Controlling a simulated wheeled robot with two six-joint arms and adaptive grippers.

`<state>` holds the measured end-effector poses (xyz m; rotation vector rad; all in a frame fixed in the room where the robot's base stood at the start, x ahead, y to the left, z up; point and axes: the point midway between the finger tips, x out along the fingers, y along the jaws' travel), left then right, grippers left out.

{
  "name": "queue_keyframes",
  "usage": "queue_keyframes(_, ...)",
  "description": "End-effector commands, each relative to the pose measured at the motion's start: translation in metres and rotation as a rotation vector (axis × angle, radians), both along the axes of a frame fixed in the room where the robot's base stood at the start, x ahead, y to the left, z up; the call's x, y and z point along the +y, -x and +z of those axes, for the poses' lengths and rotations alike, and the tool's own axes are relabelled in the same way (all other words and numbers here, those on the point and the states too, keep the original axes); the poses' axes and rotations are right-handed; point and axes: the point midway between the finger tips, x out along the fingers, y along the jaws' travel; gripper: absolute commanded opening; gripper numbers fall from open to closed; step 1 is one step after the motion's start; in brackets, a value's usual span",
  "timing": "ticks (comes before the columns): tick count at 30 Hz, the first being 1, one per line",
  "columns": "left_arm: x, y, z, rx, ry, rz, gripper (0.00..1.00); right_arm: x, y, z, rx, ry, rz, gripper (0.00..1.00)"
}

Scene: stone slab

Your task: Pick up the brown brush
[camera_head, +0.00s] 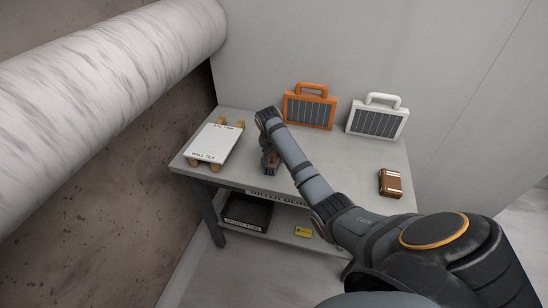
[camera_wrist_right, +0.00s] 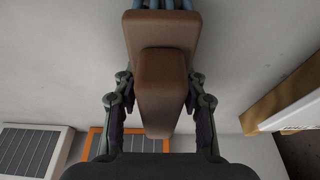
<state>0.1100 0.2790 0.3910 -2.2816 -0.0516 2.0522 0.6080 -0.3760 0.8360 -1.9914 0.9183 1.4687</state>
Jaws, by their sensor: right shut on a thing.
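The brown brush (camera_wrist_right: 163,75) fills the middle of the right wrist view, its block-shaped grip between my fingers and blue bristles at the top edge. My right gripper (camera_wrist_right: 160,112) is shut on this grip, one finger on each side. In the head view my right gripper (camera_head: 269,158) hangs over the front middle of the grey table (camera_head: 341,165), with a small part of the brush (camera_head: 270,171) showing below it. I cannot tell whether the bristles touch the table. My left gripper is not in view.
A white tile board (camera_head: 215,143) on wooden pieces lies at the table's left. An orange case (camera_head: 309,108) and a white case (camera_head: 377,119) stand at the back. A brown block-like item (camera_head: 390,183) lies at right. A black tray (camera_head: 247,212) and yellow item (camera_head: 303,232) sit below.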

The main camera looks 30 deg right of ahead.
Motion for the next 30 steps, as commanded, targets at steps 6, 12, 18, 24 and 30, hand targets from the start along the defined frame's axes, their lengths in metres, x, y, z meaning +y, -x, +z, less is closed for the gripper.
queue_keyframes(6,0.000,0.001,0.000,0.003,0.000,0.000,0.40,0.000,-0.001,0.011,-0.002,0.001,0.000,0.08)
queue_keyframes(12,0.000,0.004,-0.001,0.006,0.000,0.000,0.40,-0.009,0.011,0.047,-0.004,0.006,-0.002,0.08)
queue_keyframes(18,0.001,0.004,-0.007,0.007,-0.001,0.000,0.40,-0.036,0.058,0.096,0.000,0.013,-0.003,0.08)
queue_keyframes(24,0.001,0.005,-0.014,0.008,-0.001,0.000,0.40,-0.058,0.101,0.118,0.002,0.012,-0.001,0.08)
queue_keyframes(30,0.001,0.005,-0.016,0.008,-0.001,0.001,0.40,-0.067,0.118,0.127,0.000,0.006,-0.001,0.08)
